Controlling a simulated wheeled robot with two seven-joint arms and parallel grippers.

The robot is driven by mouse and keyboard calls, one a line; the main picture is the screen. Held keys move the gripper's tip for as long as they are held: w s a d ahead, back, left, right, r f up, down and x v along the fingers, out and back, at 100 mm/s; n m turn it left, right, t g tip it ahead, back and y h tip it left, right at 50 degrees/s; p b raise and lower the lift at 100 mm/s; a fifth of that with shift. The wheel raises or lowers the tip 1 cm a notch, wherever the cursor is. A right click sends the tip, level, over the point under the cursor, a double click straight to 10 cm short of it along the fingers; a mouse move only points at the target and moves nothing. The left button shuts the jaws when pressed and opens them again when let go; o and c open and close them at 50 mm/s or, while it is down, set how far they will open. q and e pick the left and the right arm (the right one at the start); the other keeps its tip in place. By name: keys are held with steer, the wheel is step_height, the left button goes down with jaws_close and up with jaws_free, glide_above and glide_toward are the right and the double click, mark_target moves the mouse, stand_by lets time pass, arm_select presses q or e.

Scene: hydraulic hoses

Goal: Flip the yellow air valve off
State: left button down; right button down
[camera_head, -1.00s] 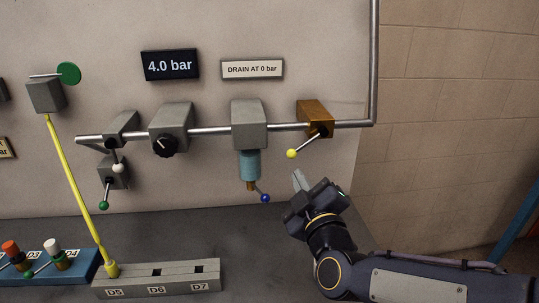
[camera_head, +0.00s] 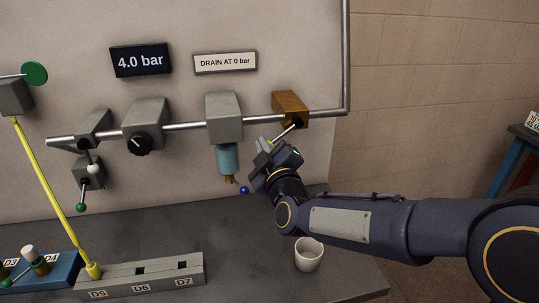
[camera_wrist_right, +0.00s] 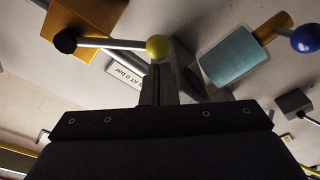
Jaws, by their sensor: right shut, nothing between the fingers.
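The yellow air valve is a brass block (camera_head: 290,104) on the pipe at the right of the panel. Its silver lever (camera_head: 284,133) slants down and left toward my right gripper. In the right wrist view the lever's yellow ball (camera_wrist_right: 158,47) lies at the tips of my right fingers (camera_wrist_right: 167,70); I cannot tell whether they touch. In the head view the ball is hidden by the gripper. My right gripper (camera_head: 263,147) is shut and empty, below and left of the brass block. My left gripper is not in view. The pressure display (camera_head: 140,60) reads 4.0 bar.
A teal filter bowl (camera_head: 228,159) with a blue-ball drain lever (camera_head: 244,190) hangs close left of my right gripper. A regulator with a black knob (camera_head: 141,144) is farther left. A white cup (camera_head: 309,254) stands on the bench below my right arm.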

steer(key=shift+w+a, duration=0.15)
steer(key=shift+w, duration=0.3)
steer(key=shift+f, duration=0.1)
steer(key=shift+f+n, duration=0.2)
steer(key=shift+n, duration=0.3)
steer(key=w+d+f+n+g+b, duration=0.1)
steer(key=d+f+n+b, duration=0.2)
steer(key=n, duration=0.7)
steer(key=shift+w+d+f+n+g, duration=0.3)
steer(key=shift+d+f, duration=0.75)
steer(key=shift+d, duration=0.95)
steer(key=shift+s, duration=0.1)
steer(key=shift+d+f, duration=0.1)
